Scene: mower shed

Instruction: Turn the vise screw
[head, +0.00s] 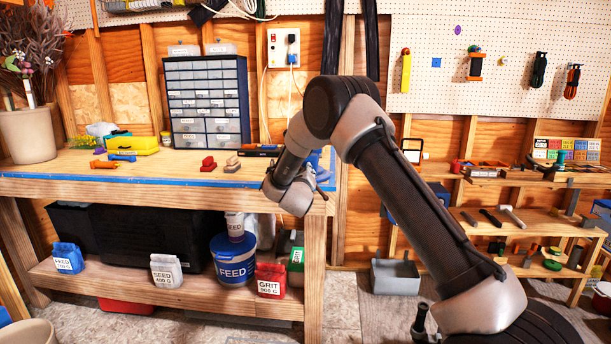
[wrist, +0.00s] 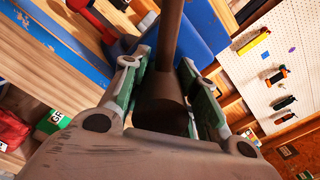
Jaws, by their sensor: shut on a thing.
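The blue vise (wrist: 205,25) fills the upper middle of the wrist view. A dark brown vise screw (wrist: 170,35) runs from it toward the camera and ends in a thicker round head (wrist: 160,95). My gripper (wrist: 157,66) is shut on the screw's thick end, with a green-padded finger on each side. In the head view my gripper is at the bench's right end, largely hidden by my own wrist. Only a bit of the blue vise (head: 326,160) shows there behind my arm.
The wooden bench (head: 230,183) has a blue front edge. Red and grey blocks (head: 208,163) lie just left of my wrist. A grit bag (head: 269,280) and a feed bucket (head: 232,262) stand on the shelf below. A grey bin (head: 395,277) sits on the floor.

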